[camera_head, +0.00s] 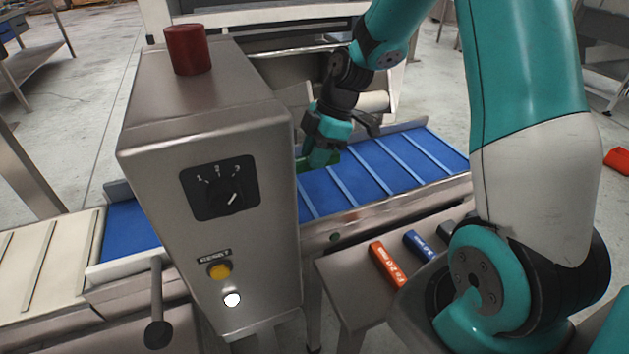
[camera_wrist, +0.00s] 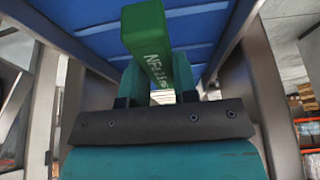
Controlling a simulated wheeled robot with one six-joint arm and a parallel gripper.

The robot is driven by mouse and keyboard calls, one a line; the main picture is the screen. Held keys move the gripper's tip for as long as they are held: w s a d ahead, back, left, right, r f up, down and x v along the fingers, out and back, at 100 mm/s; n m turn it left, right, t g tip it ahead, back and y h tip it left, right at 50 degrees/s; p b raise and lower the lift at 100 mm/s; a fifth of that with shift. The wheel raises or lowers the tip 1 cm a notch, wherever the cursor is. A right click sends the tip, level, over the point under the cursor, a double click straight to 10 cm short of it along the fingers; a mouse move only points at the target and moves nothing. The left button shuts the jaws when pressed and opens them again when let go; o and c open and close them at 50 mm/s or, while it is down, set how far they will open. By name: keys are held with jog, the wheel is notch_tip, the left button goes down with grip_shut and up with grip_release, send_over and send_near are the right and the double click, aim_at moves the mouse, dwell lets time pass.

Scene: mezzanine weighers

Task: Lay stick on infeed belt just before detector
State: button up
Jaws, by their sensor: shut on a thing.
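A green stick with white lettering (camera_wrist: 150,45) is held between the fingers of my gripper (camera_wrist: 158,82) in the wrist view. In the head view my gripper (camera_head: 322,156) is low over the blue slatted infeed belt (camera_head: 395,167), close to the right side of the steel detector housing (camera_head: 150,110). Only a bit of the green stick (camera_head: 303,164) shows there, beside the housing. The detector hides part of it, and I cannot tell whether it touches the belt.
An orange-red stick (camera_head: 388,264), a blue stick (camera_head: 420,245) and a dark stick, partly hidden by my arm, lie on a side shelf (camera_head: 350,285). The detector carries a red lamp (camera_head: 188,50), a dial (camera_head: 220,189) and a yellow button (camera_head: 219,272). The belt to the right is clear.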

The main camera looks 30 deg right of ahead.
aim_at(309, 192)
jog(key=shift+f, duration=3.35)
jog(key=shift+f+b, duration=0.1)
jog(key=shift+b, duration=0.2)
jog(key=o, duration=0.9)
jog(key=shift+o, duration=0.2)
jog(key=p+v, duration=0.1)
jog(key=v, duration=1.1)
jog(key=shift+s+a, duration=0.1)
jog(key=shift+a, duration=0.05)
